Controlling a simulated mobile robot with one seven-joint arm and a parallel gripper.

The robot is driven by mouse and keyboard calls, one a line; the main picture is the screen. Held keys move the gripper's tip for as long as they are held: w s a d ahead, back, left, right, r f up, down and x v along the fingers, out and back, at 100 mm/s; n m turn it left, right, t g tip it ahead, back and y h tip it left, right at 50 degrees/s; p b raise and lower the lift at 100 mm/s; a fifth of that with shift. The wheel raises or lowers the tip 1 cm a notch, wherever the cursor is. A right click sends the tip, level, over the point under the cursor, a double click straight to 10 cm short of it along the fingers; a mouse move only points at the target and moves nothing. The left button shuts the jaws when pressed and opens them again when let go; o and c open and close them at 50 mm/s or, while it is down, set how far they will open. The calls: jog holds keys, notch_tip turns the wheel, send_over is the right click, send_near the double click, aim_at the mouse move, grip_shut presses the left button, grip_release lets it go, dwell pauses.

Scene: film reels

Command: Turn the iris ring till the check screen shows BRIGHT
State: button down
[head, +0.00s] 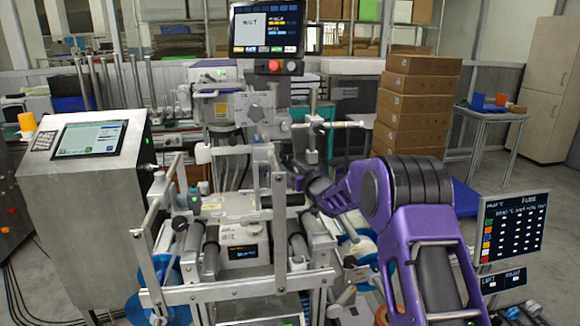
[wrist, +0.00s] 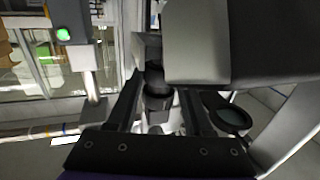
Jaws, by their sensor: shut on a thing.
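My gripper (wrist: 157,98) is shut on a black, stepped round part, which looks like the iris ring (wrist: 156,84). The fingers stand on either side of it in the wrist view. In the head view my gripper (head: 303,178) is small and dark at the end of my purple arm, against the middle of the machine. The ring cannot be made out there. Several screens show, and I cannot tell which is the check screen. The upper screen (head: 267,29) has a pale box with a short word, perhaps WAIT. A small dark panel (head: 502,280) at the right has two blurred words.
A metal cabinet with a tilted display (head: 88,139) stands at the left. Metal rails and posts (head: 279,220) stand close to my gripper. A grey block (wrist: 195,45) overhangs close beside the fingers. Stacked cardboard boxes (head: 415,105) and a dark chart board (head: 512,228) are at the right.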

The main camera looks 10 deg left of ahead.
jog(key=shift+w+d+r+n+g+y+p, duration=0.15)
jog(key=shift+n+g+y+p, duration=0.2)
jog(key=shift+y+p, duration=0.2)
jog(key=shift+n+y, duration=0.25)
jog(key=shift+g, duration=0.25)
jog(key=shift+c, duration=1.4)
grip_release()
jog(key=v, duration=1.7)
jog(key=shift+s+f, duration=0.2)
jog(key=shift+s, duration=0.05)
jog(key=shift+d, duration=0.1)
